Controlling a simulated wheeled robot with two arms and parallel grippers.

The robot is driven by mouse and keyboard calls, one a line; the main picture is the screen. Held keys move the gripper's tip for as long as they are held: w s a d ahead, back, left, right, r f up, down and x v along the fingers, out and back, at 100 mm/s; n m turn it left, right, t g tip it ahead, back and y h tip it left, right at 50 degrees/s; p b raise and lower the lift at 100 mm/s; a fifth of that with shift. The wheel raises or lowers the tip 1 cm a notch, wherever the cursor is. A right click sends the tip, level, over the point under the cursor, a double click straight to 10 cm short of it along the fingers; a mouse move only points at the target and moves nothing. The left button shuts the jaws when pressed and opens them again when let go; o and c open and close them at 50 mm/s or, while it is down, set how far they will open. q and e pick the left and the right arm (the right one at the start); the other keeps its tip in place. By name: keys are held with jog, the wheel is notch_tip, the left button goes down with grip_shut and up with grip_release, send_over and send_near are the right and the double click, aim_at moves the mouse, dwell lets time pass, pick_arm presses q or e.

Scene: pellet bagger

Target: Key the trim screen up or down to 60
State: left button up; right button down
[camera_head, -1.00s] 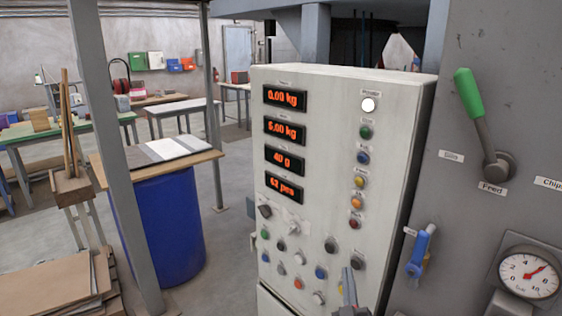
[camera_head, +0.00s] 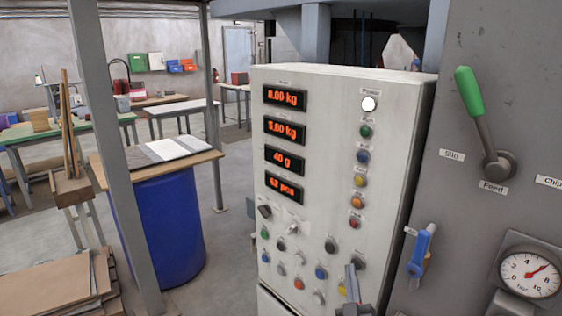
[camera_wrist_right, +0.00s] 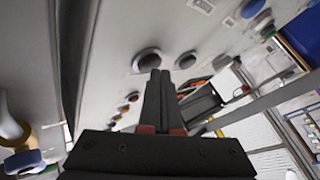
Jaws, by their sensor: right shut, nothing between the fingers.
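The light grey control cabinet (camera_head: 330,150) stands in the middle of the head view. Its stacked orange displays seem to read 0.00 kg, 5.00 kg, 40 g (camera_head: 285,160) and about 62 (camera_head: 284,188). Their labels are too small to read, so I cannot tell which is the trim screen. My right gripper (camera_head: 350,268) is shut and empty at the panel's lower right, by a dark button (camera_head: 359,262). In the right wrist view its fingertips (camera_wrist_right: 158,74) are close to a dark round button (camera_wrist_right: 148,60); contact is unclear. My left gripper is out of view.
Several coloured buttons line the lower panel and its right column. Right of the cabinet, a grey wall carries a green-handled lever (camera_head: 468,93), a blue-handled valve (camera_head: 420,250) and a gauge (camera_head: 530,275). A blue drum (camera_head: 165,225) stands left.

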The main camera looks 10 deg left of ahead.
jog(key=shift+w+d, duration=0.15)
dwell(0.3)
jog(key=shift+s+a+f+b, duration=0.1)
jog(key=shift+s+a+b, duration=0.35)
jog(key=shift+s, duration=0.2)
jog(key=s+a, duration=0.1)
jog(key=s+a+b, duration=0.1)
jog(key=s, duration=0.1)
jog(key=s+a+b, duration=0.1)
jog(key=s, duration=0.1)
jog(key=shift+a, duration=0.15)
